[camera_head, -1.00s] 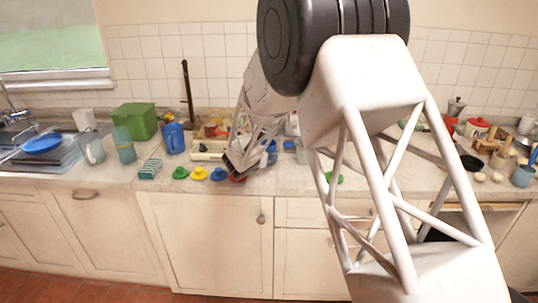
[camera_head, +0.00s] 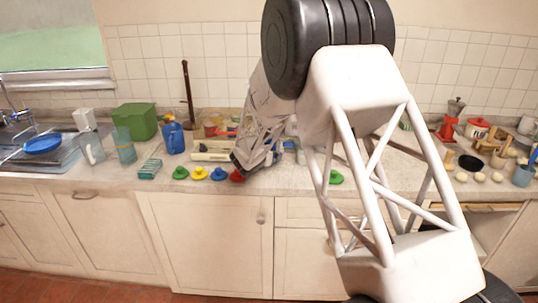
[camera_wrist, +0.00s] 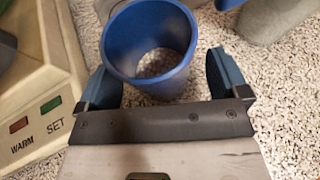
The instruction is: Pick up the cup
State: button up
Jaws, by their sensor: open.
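A blue cup (camera_wrist: 118,44), open at the top, stands on the speckled counter in the wrist view. My gripper (camera_wrist: 163,66) is open, with one blue-padded finger on each side of the cup's near part. I cannot tell whether either finger touches the cup wall. In the head view my gripper (camera_head: 243,163) is low over the counter near its front, and my arm mostly hides the cup there.
A cream appliance with WARM and SET buttons (camera_wrist: 35,75) stands close left of the cup. Green, yellow, blue and red (camera_head: 237,176) knobbed pieces line the counter front. A blue pitcher (camera_head: 174,138) and green box (camera_head: 136,121) stand further left.

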jog(key=shift+c, duration=0.4)
jog(key=c, duration=1)
jog(key=shift+r, duration=0.25)
jog(key=shift+r, duration=1.5)
jog(key=shift+s+d+r, duration=0.25)
jog(key=shift+s+d, duration=0.35)
jog(key=shift+s, duration=1.95)
jog(key=shift+s+d+r, duration=0.25)
jog(key=shift+s+d, duration=0.4)
jog(key=shift+s, duration=1.85)
jog(key=shift+s+d+r, duration=0.25)
jog(key=shift+s+d, duration=0.35)
jog(key=shift+s, duration=1.95)
jog(key=shift+s, duration=0.15)
